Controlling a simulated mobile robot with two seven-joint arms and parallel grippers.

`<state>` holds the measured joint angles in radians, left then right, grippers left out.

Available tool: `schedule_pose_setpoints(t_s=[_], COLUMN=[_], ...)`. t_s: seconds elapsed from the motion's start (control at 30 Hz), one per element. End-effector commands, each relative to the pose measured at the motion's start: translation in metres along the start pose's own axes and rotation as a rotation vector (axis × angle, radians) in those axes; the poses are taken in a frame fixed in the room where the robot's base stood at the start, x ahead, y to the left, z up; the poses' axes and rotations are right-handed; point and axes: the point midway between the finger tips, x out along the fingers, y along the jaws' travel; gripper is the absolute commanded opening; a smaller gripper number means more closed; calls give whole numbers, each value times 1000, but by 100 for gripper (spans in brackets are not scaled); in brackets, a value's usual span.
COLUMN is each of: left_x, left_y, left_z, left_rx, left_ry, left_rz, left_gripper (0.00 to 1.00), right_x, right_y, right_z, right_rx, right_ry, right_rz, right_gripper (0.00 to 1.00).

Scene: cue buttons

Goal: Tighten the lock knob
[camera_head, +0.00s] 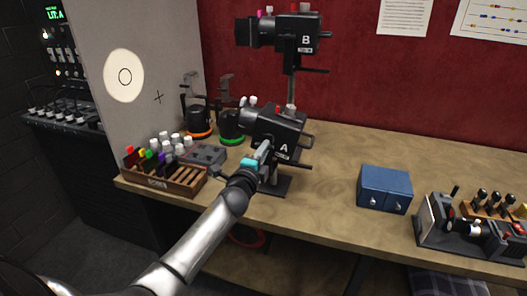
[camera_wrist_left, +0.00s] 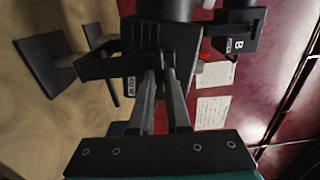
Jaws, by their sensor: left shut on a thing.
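The camera-like device marked A (camera_head: 280,131) stands on a post on the wooden bench in the head view. My left gripper (camera_head: 264,150) reaches its front left side from below. In the left wrist view the two long grey fingers (camera_wrist_left: 160,68) come together at the dark body of device A (camera_wrist_left: 143,38), shut on a small part there. That part, which I take to be the lock knob, is hidden between and behind the fingertips. A small white label (camera_wrist_left: 130,87) shows beside the fingers. My right gripper is out of view.
Device B (camera_head: 292,38) stands higher on a post behind A. A wooden rack of coloured markers (camera_head: 165,182) and a grey box (camera_head: 203,155) are to the left. A blue drawer box (camera_head: 385,188) stands right, with bare bench (camera_head: 330,170) between.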

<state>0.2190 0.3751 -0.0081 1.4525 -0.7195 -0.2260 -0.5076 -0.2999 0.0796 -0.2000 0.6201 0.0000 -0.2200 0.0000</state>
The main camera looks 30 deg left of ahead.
Motion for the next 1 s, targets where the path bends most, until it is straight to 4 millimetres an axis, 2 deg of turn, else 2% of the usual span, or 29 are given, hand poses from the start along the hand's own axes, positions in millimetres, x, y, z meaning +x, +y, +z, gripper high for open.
schedule_pose_setpoints(t_s=[0.17, 0.2, 0.43, 0.77, 1.0], left_x=[0, 0, 0, -3, -28], left_y=[0, 0, 0, 0, 0], left_z=[0, 0, 0, 0, 0], left_rx=[4, 4, 2, 0, 0], left_ry=[-1, -1, -1, 0, 1], left_rz=[0, 0, 0, 0, 1], left_gripper=[0, 19, 45, 45, 45], right_x=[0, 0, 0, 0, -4], right_y=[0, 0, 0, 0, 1], right_z=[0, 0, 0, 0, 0], right_rx=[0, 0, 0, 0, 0], right_ry=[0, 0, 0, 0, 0], right_rz=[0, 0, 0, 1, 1], right_gripper=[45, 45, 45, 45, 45])
